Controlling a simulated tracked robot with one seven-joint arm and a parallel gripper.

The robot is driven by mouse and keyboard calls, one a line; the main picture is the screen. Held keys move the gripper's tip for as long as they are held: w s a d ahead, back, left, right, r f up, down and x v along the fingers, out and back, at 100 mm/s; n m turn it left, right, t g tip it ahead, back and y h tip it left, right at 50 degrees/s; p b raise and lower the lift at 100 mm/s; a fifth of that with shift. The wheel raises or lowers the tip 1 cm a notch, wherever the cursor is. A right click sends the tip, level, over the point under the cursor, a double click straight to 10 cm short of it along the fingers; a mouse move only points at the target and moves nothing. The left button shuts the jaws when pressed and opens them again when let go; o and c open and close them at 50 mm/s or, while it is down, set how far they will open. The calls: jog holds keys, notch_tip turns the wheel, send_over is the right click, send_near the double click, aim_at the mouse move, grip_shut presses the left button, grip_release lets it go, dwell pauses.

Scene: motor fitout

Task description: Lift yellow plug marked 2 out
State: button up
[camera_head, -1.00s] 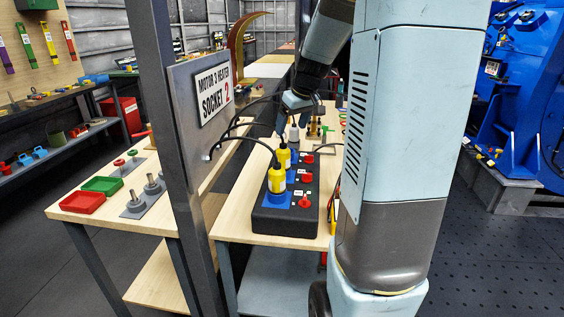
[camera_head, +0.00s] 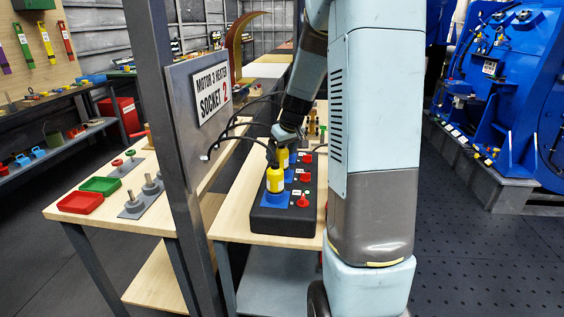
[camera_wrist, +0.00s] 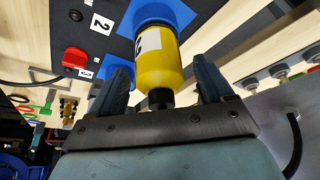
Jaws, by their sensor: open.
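Two yellow plugs stand upright in blue sockets on a black panel box (camera_head: 262,224): a near plug (camera_head: 275,181) and a far plug (camera_head: 283,158) partly hidden behind my gripper. In the wrist view a yellow plug (camera_wrist: 163,72) stands in a blue socket (camera_wrist: 165,12); its white label is partly turned away. My gripper (camera_wrist: 163,85) is open, with one finger on each side of the plug's dark cable end and gaps showing. In the head view my gripper (camera_head: 279,146) is low over the plugs, and its fingertips are hard to make out.
Red knobs (camera_head: 303,200) line the box beside the sockets. A grey post and a sign plate (camera_head: 212,98) reading "Motor 3 heater socket 2" stand left of the box. Black cables (camera_head: 236,138) arch from the plate to the plugs. A side table holds red and green trays (camera_head: 80,203).

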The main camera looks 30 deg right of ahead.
jog(key=shift+x, duration=1.05)
jog(key=shift+c, duration=0.4)
jog(key=c, duration=1.1)
